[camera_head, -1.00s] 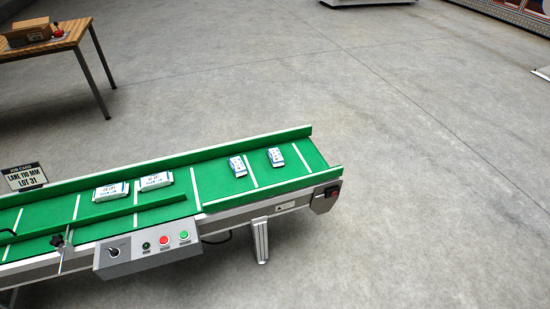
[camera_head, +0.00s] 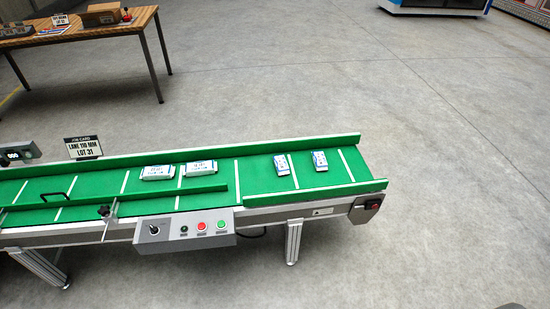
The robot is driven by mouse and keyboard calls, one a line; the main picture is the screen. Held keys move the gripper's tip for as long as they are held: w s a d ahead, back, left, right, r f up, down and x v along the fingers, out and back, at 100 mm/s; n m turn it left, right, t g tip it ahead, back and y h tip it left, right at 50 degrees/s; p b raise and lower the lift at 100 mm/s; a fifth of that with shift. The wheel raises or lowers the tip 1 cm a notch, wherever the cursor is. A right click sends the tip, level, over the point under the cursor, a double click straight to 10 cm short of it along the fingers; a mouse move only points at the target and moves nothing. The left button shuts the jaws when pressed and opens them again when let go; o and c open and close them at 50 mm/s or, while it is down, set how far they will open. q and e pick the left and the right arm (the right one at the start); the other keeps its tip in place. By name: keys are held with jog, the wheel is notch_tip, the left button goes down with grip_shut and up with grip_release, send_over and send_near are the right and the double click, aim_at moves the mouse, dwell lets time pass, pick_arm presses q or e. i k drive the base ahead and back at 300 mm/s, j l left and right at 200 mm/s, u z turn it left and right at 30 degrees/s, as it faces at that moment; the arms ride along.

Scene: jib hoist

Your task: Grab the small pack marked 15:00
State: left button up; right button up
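Two small white-and-blue packs lie on the right part of the green conveyor belt (camera_head: 257,176). One is the left small pack (camera_head: 281,165); the other, the right small pack (camera_head: 320,160), is nearer the belt's right end. Their print is too small to read, so I cannot tell which is marked 15:00. Two wider white packs, a left one (camera_head: 158,172) and a right one (camera_head: 201,168), lie further left beside the guide rail. Neither of my grippers is in view.
A control box (camera_head: 185,229) with a knob and buttons juts from the conveyor's front. A job card (camera_head: 83,148) reading LANE 110 MM, LOT 31 stands behind it. A wooden table (camera_head: 90,30) with a cardboard box (camera_head: 103,13) is at the back left. The floor right of the conveyor is clear.

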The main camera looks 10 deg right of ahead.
aim_at(319, 160)
jog(key=i+l+u, duration=0.1)
jog(key=l+u, duration=0.8)
jog(key=l, duration=0.15)
jog(key=l+u, duration=0.4)
jog(key=l, duration=0.15)
